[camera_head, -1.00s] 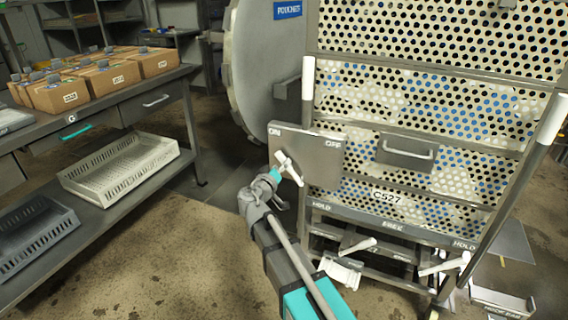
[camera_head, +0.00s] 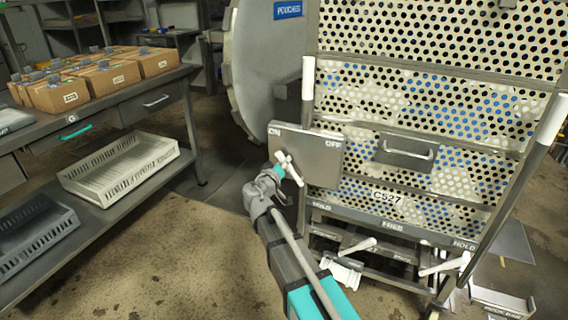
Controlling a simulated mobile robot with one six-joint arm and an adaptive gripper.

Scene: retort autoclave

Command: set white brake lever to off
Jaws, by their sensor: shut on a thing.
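The white brake lever (camera_head: 290,168) sits on a grey panel (camera_head: 318,160) marked ON at its left and OFF at its right. The lever leans up and to the left, its upper end near the ON side. My gripper (camera_head: 277,174) is at the lever from the left and is shut on it. The fingertips are small in the head view and partly hidden by the gripper body and the lever.
A perforated cart (camera_head: 430,100) labelled C527 stands behind and right of the panel. More white levers (camera_head: 358,246) sit low on the cart beside HOLD and FREE labels. Open floor lies between.

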